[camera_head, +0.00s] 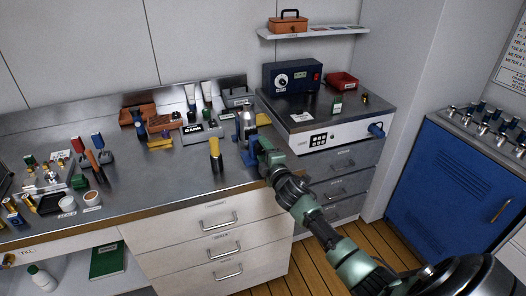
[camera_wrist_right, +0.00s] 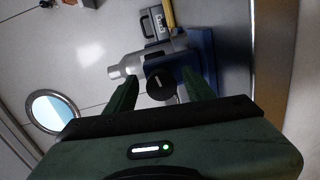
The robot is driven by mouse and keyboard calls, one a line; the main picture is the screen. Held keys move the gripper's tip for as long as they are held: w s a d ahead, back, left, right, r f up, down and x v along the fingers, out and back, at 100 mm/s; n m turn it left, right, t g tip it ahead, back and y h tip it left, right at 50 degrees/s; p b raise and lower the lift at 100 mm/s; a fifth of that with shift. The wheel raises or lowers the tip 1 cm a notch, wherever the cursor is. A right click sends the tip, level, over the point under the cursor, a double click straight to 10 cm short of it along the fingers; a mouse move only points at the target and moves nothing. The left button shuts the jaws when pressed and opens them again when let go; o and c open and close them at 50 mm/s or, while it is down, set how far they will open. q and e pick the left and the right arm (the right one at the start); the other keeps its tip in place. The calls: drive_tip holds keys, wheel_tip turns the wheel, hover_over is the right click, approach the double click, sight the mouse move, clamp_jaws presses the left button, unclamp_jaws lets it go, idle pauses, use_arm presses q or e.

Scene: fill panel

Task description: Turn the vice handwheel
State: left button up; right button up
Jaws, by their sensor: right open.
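The vice (camera_head: 246,127), with a grey body and blue parts, stands on the metal worktop near its right end. In the right wrist view the vice (camera_wrist_right: 150,62) shows beyond my fingers, with a dark round handwheel (camera_wrist_right: 160,88) facing me. My right gripper (camera_head: 257,156) is at the vice's front right side. In the wrist view my right gripper (camera_wrist_right: 157,76) is open, with the handwheel between its two fingers; I cannot tell whether they touch it. In the head view the gripper partly hides the vice and its wheel. My left gripper is not in view.
A yellow-topped dark cylinder (camera_head: 215,155) stands left of the vice. A label box (camera_head: 200,134) and bottles are behind it. A raised unit (camera_head: 325,132) with a blue instrument (camera_head: 291,78) stands to the right. The worktop's middle (camera_head: 160,180) is clear.

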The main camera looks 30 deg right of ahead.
drive_tip(key=v, duration=0.7)
drive_tip(key=shift+s+b, duration=0.4)
drive_tip(key=shift+a, duration=0.15)
